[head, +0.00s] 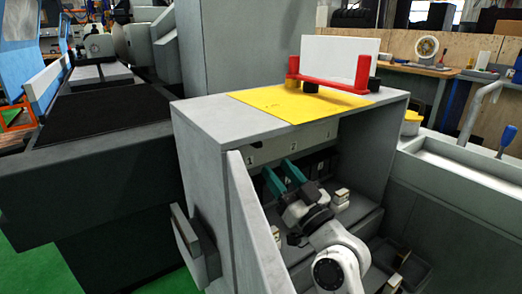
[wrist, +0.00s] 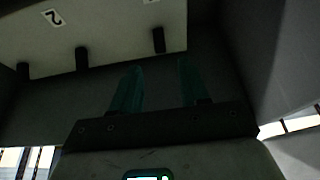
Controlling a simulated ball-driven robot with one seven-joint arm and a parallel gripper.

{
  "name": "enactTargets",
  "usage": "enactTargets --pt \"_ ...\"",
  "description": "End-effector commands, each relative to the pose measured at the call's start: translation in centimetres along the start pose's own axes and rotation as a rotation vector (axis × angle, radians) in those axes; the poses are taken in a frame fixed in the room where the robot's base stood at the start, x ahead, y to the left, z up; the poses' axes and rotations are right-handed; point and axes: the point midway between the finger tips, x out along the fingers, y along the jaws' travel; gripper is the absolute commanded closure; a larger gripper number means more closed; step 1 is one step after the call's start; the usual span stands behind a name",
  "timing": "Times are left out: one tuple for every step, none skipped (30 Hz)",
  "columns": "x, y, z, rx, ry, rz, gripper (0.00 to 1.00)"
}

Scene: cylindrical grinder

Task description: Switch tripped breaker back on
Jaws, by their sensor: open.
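A light breaker panel (wrist: 110,25) shows in the wrist view, with a tilted label "2" on it. Three dark levers stick out near its edge: a left one (wrist: 22,70), a middle one (wrist: 82,58) and a right one (wrist: 158,40). I cannot tell which is tripped. My gripper (wrist: 157,66) is open and empty, its two teal fingers apart. The right lever appears between and beyond the fingertips, with no visible contact. In the head view my gripper (head: 277,168) reaches inside the grey cabinet (head: 205,120), just below the light panel strip (head: 300,140). Its breakers are mostly hidden there.
The cabinet door (head: 247,225) stands open at the left of the opening. The cabinet's side walls and roof enclose my arm closely. Small boxes (head: 341,197) stand inside. A red bracket (head: 330,80) and a white board (head: 340,58) stand on top.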

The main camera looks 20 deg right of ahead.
Motion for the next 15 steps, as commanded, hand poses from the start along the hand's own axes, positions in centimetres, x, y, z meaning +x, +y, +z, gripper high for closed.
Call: enactTargets --pt "1.1 -0.1 -0.2 0.0 0.0 -0.002 0.55" --pt "1.7 -0.1 -0.2 0.001 0.001 -0.003 0.55" --pt "2.5 -0.1 -0.2 0.001 0.0 -0.003 0.55" --pt "3.1 -0.1 -0.2 0.0 0.001 -0.003 0.55" --pt "3.6 -0.1 -0.2 0.0 0.001 -0.003 0.55" --pt "4.3 -0.1 -0.1 0.0 0.001 -0.002 0.55" --pt "4.8 -0.1 -0.1 0.001 0.001 -0.003 0.55" --pt "5.2 -0.1 -0.1 0.001 0.0 -0.002 0.55" --pt "5.8 -0.1 -0.1 0.0 0.0 -0.002 0.55" --pt "6.2 0.0 -0.1 0.0 0.0 -0.001 0.55" --pt "6.5 0.0 0.0 0.0 -0.001 -0.001 0.55" --pt "7.0 0.0 -0.1 0.0 0.0 -0.001 0.55" --pt "7.2 0.0 0.0 0.0 -0.001 -0.001 0.55" --pt "7.5 -0.1 0.0 0.001 -0.001 -0.001 0.55" --pt "7.7 -0.1 0.0 0.001 -0.001 -0.001 0.55"
